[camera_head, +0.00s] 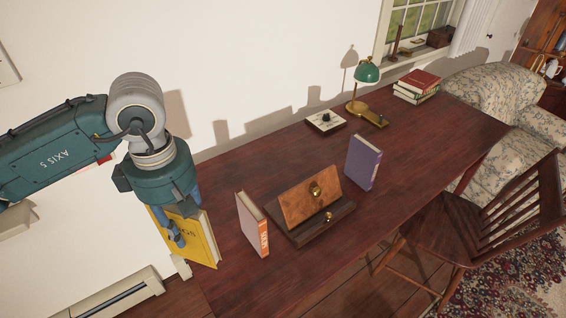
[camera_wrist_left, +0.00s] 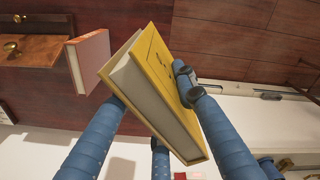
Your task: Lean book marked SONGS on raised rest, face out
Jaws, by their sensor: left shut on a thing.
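A yellow book (camera_head: 207,246) is in my left gripper (camera_head: 184,222) at the left end of the desk. Its cover lettering is partly hidden by the fingers, so I cannot read the full title. In the left wrist view the yellow book (camera_wrist_left: 160,113) stands tilted between the blue fingers, its pale page edges showing. My left gripper is shut on it. I cannot tell whether its lower edge touches the desk. The raised rest (camera_head: 313,203) is a slanted brown board with brass knobs on a dark wooden base, with no book on it. My right gripper is out of view.
A book with an orange-marked spine (camera_head: 253,224) stands between the yellow book and the rest. A purple book (camera_head: 363,163) stands right of the rest. The desk's right part is clear.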

